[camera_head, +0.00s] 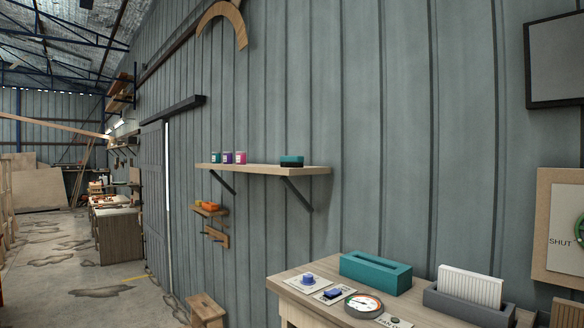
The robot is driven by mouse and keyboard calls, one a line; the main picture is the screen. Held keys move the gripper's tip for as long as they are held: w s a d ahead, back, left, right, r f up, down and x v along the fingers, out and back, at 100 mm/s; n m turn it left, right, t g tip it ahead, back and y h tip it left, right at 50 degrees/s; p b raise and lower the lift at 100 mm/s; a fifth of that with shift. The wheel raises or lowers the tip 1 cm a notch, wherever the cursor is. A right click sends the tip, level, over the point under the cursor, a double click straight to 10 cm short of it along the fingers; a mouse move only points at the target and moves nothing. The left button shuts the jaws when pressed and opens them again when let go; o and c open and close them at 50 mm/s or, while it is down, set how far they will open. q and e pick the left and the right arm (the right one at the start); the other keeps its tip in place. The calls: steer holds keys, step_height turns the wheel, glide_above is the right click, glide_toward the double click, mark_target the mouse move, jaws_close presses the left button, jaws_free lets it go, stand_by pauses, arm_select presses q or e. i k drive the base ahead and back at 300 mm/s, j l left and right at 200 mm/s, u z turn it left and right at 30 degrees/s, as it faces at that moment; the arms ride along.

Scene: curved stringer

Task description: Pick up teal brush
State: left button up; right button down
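A small teal block with a dark underside, which looks like the teal brush (291,160), lies on the right part of a wooden wall shelf (240,168). It is small in the view, so bristles cannot be made out. Neither of my grippers is in view, and nothing is seen touching the brush.
Several small jars, including a purple one (227,157) and a pink one (240,157), stand left on the shelf. Below right, a bench holds a teal open box (375,272), a gauge (363,305) and a grey holder (468,305). A wooden stool (206,306) stands below the shelf.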

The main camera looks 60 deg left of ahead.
mark_target(293, 162)
steer(key=u, duration=2.1)
steer(key=z, duration=0.6)
steer(key=i+j+z, duration=0.3)
steer(key=j+z, duration=0.15)
steer(key=j, duration=0.15)
steer(key=i+j+z, duration=0.2)
steer(key=j+z, duration=0.2)
steer(key=j, duration=0.25)
